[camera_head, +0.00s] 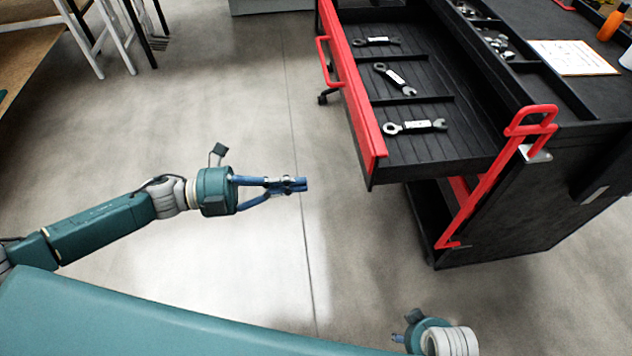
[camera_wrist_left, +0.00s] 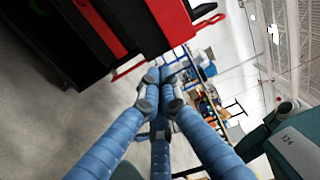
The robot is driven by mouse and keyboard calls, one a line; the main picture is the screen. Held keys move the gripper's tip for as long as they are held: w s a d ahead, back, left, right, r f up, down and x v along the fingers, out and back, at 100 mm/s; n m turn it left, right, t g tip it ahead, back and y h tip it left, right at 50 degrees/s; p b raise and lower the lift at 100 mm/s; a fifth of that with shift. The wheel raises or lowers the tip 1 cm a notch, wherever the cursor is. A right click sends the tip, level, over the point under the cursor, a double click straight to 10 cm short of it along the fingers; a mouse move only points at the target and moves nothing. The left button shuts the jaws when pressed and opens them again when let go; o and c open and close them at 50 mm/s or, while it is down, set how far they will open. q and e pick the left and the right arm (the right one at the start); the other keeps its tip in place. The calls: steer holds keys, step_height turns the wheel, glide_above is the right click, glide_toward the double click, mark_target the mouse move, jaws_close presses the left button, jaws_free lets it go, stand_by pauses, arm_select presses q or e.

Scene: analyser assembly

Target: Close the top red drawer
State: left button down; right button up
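The top red drawer (camera_head: 357,100) of the black tool cart stands pulled out towards the left in the head view. Its red front carries a red handle (camera_head: 322,60) on the outer face. Several wrenches lie in its black compartments. My left gripper (camera_head: 300,185) is left of and nearer than the drawer's near corner, apart from it, with its blue fingers brought together and nothing between them. The fingertips also meet in the left wrist view (camera_wrist_left: 163,88), with red and black cart parts (camera_wrist_left: 170,20) beyond them. My right gripper (camera_head: 399,339) barely shows at the bottom; its fingers are unclear.
The black cart (camera_head: 540,200) has a red side handle (camera_head: 535,122) at its near corner. A paper sheet (camera_head: 572,58) and an orange bottle (camera_head: 612,22) are on its top. The grey floor (camera_head: 240,110) left of the drawer is clear. A table with white legs (camera_head: 110,30) stands upper left.

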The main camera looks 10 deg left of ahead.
arm_select(q)
steer(key=x, duration=1.2)
arm_select(e)
steer(key=shift+s+f, duration=0.1)
steer(key=shift+f, duration=0.2)
arm_select(q)
steer(key=shift+w+d, duration=0.15)
